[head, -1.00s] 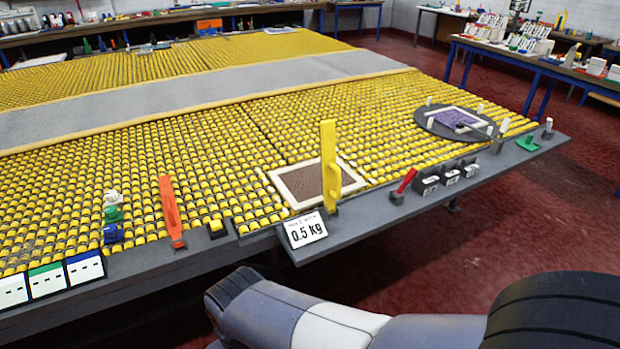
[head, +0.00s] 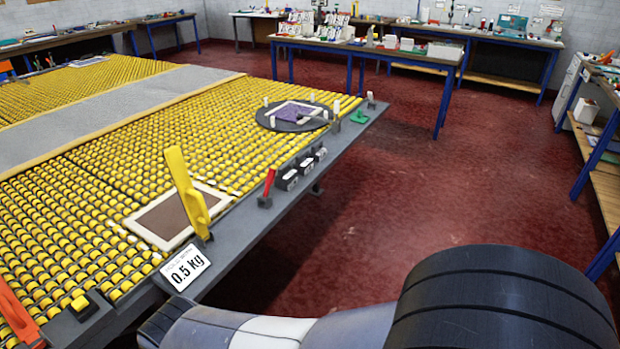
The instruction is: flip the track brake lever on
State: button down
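Three levers stand along the grey near edge of the roller table. A small red lever (head: 269,183) on a dark base leans at the right part of the edge. A tall yellow lever (head: 186,192) stands beside a white-framed brown rug piece (head: 168,220). An orange lever (head: 14,312) is partly cut off at the left picture edge. I cannot read any label that tells which one is the track brake lever. My gripper is not in view; only arm links show at the bottom, apart from the levers.
A "0.5 kg" sign (head: 185,267) stands on the grey edge (head: 232,230). A round turntable (head: 268,121) holds a purple framed piece. Red floor (head: 430,190) is open to the right.

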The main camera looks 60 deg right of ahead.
aim_at(271, 174)
jog(key=z, duration=1.55)
jog(key=i+l+z, duration=0.1)
jog(key=i+l, duration=0.25)
jog(key=i+l+z, duration=0.1)
jog(key=i+l, duration=0.2)
jog(key=i, duration=0.3)
